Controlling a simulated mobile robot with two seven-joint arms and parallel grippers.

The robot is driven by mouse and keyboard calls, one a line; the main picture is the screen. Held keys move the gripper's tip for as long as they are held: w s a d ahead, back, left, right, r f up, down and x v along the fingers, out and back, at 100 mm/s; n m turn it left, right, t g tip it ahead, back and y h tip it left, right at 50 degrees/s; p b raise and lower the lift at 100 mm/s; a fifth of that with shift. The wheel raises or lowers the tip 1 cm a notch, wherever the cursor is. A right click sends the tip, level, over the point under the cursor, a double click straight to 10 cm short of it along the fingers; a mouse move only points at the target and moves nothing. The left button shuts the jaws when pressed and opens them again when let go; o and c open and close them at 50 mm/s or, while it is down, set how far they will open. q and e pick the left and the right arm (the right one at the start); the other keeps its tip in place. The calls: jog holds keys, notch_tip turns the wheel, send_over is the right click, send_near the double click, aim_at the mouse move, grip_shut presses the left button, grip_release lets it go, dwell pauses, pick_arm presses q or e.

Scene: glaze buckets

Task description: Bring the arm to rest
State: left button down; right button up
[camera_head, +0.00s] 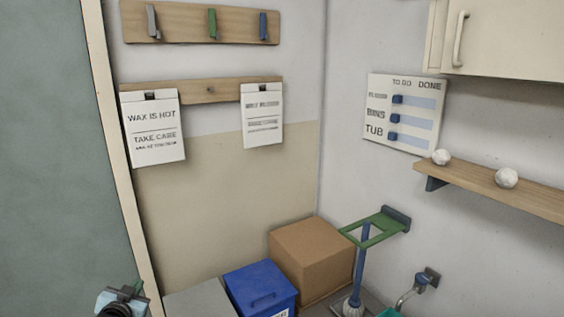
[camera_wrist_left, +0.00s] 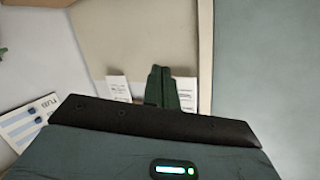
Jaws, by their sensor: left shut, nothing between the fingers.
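My left gripper (camera_head: 128,291) shows at the bottom left edge of the head view, in front of the pale door frame and the grey-green panel. Only its end is in the picture; the rest of the arm is cut off. In the left wrist view its dark green fingers (camera_wrist_left: 162,84) are together and empty, pointing towards the beige wall and two white notices. Nothing touches the fingers. My right gripper is in neither view.
A blue lidded bin (camera_head: 262,289) and a cardboard box (camera_head: 311,256) stand in the corner. A green bracket (camera_head: 377,229) holds a blue-handled brush (camera_head: 360,262). A wooden shelf (camera_head: 480,186) carries two white balls. A hook rail (camera_head: 180,22) hangs above the notices.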

pick_arm(q)
jog(key=s+d+f+g+h, duration=0.1)
jog(key=s+d+f+g, duration=0.1)
jog(key=s+d+f, duration=0.6)
jog(key=s+d+f+g+h, duration=0.15)
jog(key=s+d+f, duration=0.25)
jog(key=s+f, duration=0.8)
jog(key=s+d+g, duration=0.1)
jog(key=s+d, duration=0.2)
jog(key=s, duration=0.9)
jog(key=s+d+g+h, duration=0.1)
jog(key=s+d, duration=0.3)
jog(key=s, duration=0.9)
jog(key=shift+s+f+n+g, duration=0.3)
jog(key=shift+n+g, duration=0.05)
jog(key=shift+n, duration=0.05)
